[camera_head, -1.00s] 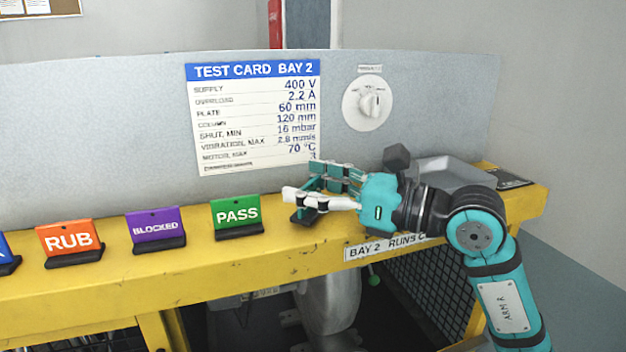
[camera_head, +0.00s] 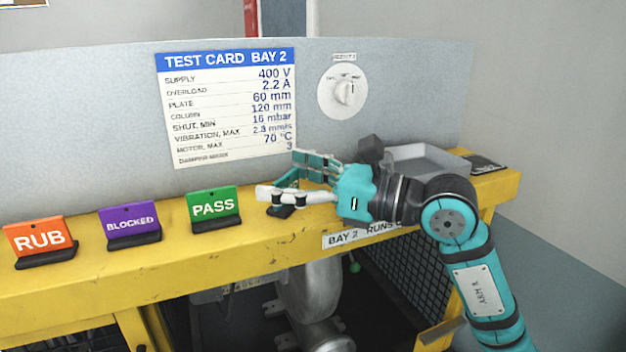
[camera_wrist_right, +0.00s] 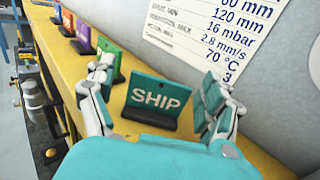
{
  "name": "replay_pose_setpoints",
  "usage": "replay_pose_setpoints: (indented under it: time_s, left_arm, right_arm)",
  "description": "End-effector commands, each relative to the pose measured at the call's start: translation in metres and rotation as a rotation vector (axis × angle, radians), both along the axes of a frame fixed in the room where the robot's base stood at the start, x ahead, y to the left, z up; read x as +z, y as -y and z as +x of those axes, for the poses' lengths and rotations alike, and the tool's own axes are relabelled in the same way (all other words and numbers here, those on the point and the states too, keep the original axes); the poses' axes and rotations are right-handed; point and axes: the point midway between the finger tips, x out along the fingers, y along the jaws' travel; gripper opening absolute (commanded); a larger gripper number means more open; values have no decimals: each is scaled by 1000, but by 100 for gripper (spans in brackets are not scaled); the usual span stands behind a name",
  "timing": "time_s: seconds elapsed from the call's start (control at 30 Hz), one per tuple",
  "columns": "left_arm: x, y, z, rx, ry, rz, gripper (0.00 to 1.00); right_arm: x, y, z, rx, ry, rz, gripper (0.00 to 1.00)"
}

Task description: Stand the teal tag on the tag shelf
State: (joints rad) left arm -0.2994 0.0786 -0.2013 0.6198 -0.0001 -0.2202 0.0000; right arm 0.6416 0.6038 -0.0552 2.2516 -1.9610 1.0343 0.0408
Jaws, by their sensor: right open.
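The teal tag (camera_wrist_right: 157,97), lettered SHIP, stands in a black foot (camera_wrist_right: 149,118) on the yellow tag shelf (camera_head: 120,267). It is at the right end of the row of tags. In the head view the fingers mostly hide it, and its black foot (camera_head: 280,211) shows below them. My right gripper (camera_head: 283,175) is open around the tag, with one finger on each side. In the right wrist view, gaps show between the tag and the fingers (camera_wrist_right: 157,88). My left gripper is not in view.
Orange RUB (camera_head: 40,237), purple BLOCKED (camera_head: 130,222) and green PASS (camera_head: 214,205) tags stand left of the teal one. The grey panel behind carries a test card (camera_head: 228,110) and a dial (camera_head: 343,92). A grey tray (camera_head: 428,163) lies right, behind my right arm.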

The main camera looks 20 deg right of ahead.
Motion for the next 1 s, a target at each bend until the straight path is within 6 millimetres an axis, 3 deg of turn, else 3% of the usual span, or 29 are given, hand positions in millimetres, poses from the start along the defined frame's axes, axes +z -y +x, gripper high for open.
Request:
replay_pose_setpoints:
  time_s: [0.53,0.73,1.0]
  left_arm:
    - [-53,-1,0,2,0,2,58]
    - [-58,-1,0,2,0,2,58]
    - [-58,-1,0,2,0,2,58]
  right_arm:
    - [-4,74,-70,-4,0,-1,85]
    - [-1,85,-82,-1,1,-1,85]
    - [1,87,-84,0,0,0,85]
